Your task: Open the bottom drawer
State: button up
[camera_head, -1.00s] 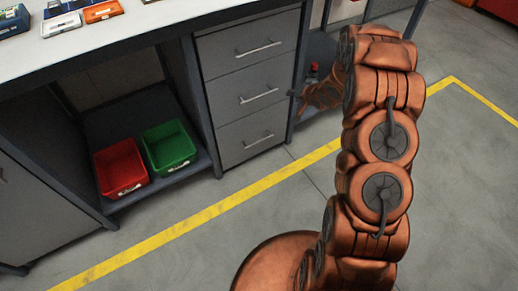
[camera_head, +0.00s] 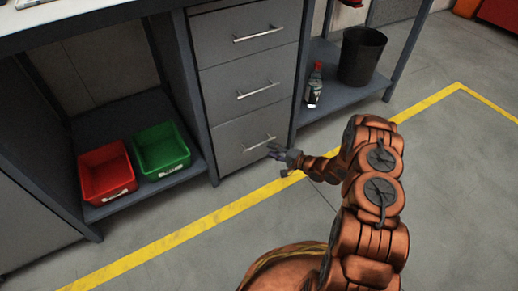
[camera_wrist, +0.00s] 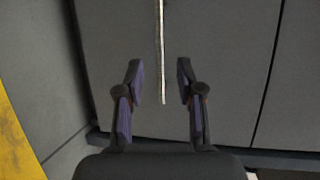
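The bottom drawer (camera_head: 236,150) is the lowest of three grey drawers in the workbench and looks closed. Its silver bar handle (camera_head: 256,144) runs across the front. My gripper (camera_head: 275,152) is low in front of the drawer, close to the handle's right end. In the wrist view my gripper (camera_wrist: 160,75) is open, with its two fingers apart. The handle (camera_wrist: 162,50) shows as a thin bar between the fingers, its end near the fingertips. The fingers do not appear to touch it. The bottom drawer's grey front (camera_wrist: 215,60) fills much of that view.
The middle drawer (camera_head: 246,90) and top drawer (camera_head: 240,32) look closed. Red (camera_head: 106,173) and green (camera_head: 162,149) bins sit on the left shelf. A bottle (camera_head: 314,84) and a black bin (camera_head: 362,56) stand on the right shelf. The floor in front is clear.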

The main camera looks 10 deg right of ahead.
aim_at(259, 145)
jog(key=shift+b+x, duration=1.35)
jog(key=shift+x, duration=2.45)
jog(key=shift+c, duration=0.2)
grip_shut()
